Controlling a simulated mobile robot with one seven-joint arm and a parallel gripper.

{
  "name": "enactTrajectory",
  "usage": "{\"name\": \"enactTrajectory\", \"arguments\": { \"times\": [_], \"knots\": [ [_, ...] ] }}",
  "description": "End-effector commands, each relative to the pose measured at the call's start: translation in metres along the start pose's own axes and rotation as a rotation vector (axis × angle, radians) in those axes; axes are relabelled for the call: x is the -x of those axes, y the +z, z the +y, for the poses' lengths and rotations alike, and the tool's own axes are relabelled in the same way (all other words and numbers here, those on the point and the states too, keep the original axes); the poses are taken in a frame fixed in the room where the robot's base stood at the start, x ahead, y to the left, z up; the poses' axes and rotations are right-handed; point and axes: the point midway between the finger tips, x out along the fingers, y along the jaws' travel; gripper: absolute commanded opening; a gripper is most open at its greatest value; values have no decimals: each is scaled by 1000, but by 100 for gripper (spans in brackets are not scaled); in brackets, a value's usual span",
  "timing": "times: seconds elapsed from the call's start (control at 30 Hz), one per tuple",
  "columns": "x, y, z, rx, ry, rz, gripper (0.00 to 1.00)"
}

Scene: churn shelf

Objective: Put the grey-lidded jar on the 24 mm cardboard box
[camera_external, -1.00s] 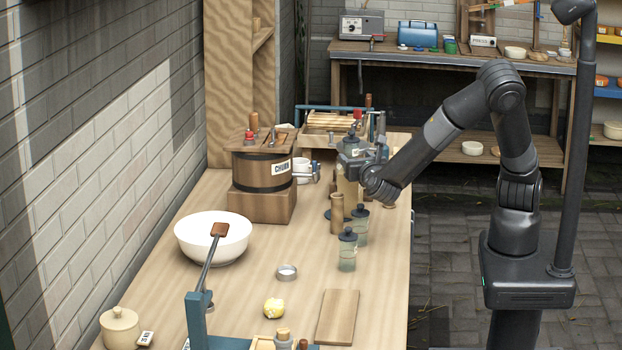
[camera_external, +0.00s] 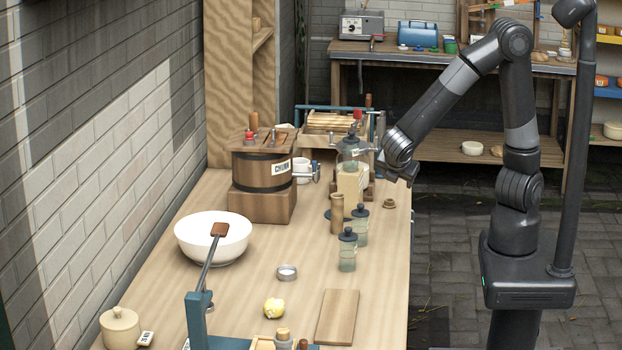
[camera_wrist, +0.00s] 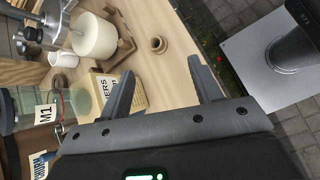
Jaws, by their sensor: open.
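A glass jar with a dark grey lid (camera_external: 350,150) stands upright on a tan cardboard box (camera_external: 349,186) near the far end of the bench. The box's thickness cannot be read.
Two similar dark-lidded jars (camera_external: 347,252) (camera_external: 360,226) and a wooden cylinder (camera_external: 337,214) stand in front of the box. A wooden churn (camera_external: 262,168) stands to the left. A small wooden ring (camera_external: 389,204) lies right of the box. The bench's right edge is close by.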

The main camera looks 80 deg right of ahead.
Motion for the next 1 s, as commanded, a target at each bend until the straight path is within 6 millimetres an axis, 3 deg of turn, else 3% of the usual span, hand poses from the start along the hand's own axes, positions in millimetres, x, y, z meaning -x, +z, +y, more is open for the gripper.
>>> {"name": "enactTrajectory", "arguments": {
  "times": [0.27, 0.7, 1.0],
  "knots": [
    [19, 31, -33, -437, -233, 352, 59],
    [93, 86, -65, -1108, -410, 783, 59],
    [115, 97, -73, -1276, -426, 880, 59]
  ]
}}
